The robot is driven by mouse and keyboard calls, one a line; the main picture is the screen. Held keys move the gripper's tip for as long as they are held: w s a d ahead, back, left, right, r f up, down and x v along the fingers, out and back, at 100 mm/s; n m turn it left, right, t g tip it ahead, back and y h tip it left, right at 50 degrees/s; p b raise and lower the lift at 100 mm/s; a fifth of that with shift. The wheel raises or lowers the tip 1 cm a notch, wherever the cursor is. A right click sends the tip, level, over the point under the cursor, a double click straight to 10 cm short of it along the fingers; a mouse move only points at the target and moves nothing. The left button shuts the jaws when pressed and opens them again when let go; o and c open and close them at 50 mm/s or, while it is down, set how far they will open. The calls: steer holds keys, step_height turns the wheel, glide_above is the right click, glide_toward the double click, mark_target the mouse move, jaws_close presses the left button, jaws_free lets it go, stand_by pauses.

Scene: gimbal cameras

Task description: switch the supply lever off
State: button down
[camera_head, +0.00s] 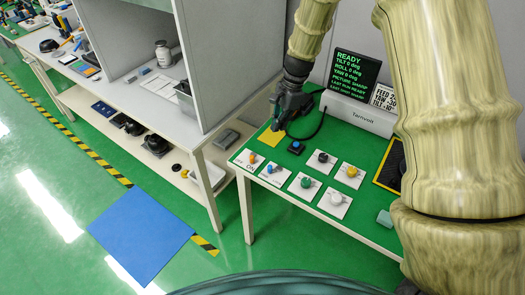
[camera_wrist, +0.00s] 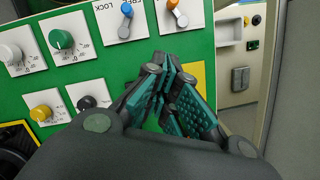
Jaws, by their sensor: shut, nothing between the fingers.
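Small white cards with controls lie on the green table top. An orange lever (camera_head: 252,158) is on the leftmost card; in the wrist view it shows at the top (camera_wrist: 177,14), partly cut off. A blue lever (camera_head: 270,169) sits beside it, on a card marked LOCK in the wrist view (camera_wrist: 126,10). I cannot read which is labelled supply. My gripper (camera_head: 276,124) is shut and empty, above the yellow square (camera_head: 271,136) behind the lever cards. In the wrist view its fingertips (camera_wrist: 163,62) are together, apart from both levers.
Green (camera_head: 306,182), white (camera_head: 336,198), yellow (camera_head: 352,171) and black (camera_head: 322,157) knobs stand close by. A blue button (camera_head: 297,146) is near my gripper. A black display (camera_head: 357,79) reads READY behind. A grey-walled workbench (camera_head: 212,150) stands left.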

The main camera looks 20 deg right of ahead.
mark_target(253, 156)
steer(key=shift+f, duration=0.1)
steer(key=p+x, duration=0.2)
steer(key=x, duration=0.8)
steer(key=shift+s+p, duration=0.1)
steer(key=shift+p, duration=0.25)
steer(key=a, duration=0.1)
steer(key=a+p, duration=0.1)
steer(key=a, duration=0.1)
steer(key=shift+s, duration=0.25)
steer(key=shift+s+a+p, duration=0.1)
steer(key=shift+a+p, duration=0.2)
steer(key=shift+a, duration=0.1)
